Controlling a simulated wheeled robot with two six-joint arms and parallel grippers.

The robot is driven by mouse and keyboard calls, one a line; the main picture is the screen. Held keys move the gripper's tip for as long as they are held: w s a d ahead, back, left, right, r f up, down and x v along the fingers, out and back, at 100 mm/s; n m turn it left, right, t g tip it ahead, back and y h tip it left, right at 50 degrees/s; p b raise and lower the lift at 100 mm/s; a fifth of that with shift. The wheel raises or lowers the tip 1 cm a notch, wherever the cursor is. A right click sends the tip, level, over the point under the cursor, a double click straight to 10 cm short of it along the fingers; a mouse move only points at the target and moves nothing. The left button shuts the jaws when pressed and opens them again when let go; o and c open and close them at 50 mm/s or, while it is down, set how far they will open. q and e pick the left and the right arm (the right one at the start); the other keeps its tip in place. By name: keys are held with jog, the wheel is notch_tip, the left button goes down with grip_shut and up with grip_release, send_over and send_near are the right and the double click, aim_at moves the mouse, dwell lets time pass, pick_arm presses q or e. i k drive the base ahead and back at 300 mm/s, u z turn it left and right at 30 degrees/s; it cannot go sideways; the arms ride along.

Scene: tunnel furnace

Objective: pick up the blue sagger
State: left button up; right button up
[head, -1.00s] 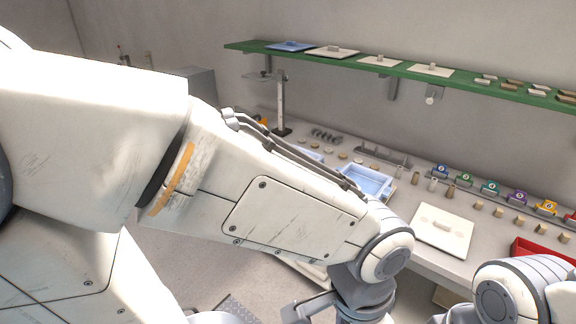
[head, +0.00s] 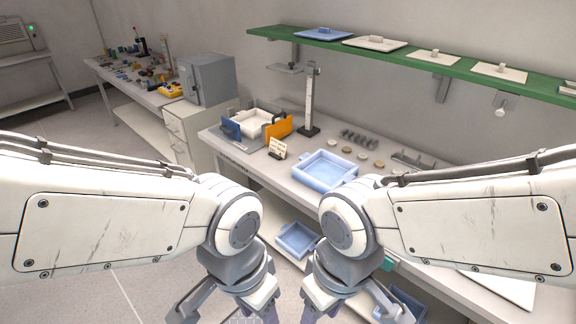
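A light-blue open sagger (head: 325,171) stands upright on the bench, ahead of and beyond both my wrists. A second blue tray-like sagger (head: 297,240) is on the lower shelf, seen between my arms. Another blue piece (head: 405,304) shows low at the right, partly hidden by my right arm. My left gripper (head: 228,306) and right gripper (head: 350,306) hang at the bottom edge, apart from the saggers. Their fingertips are cut off by the frame, so their opening is unclear. I see nothing held.
A white sagger (head: 253,121) sits between blue and orange pieces at the bench's left end. A green shelf (head: 400,55) with flat lids runs above. Floor is clear at left.

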aim_at(323, 170)
jog(key=z, duration=0.05)
jog(key=i, duration=1.15)
jog(key=z, duration=0.7)
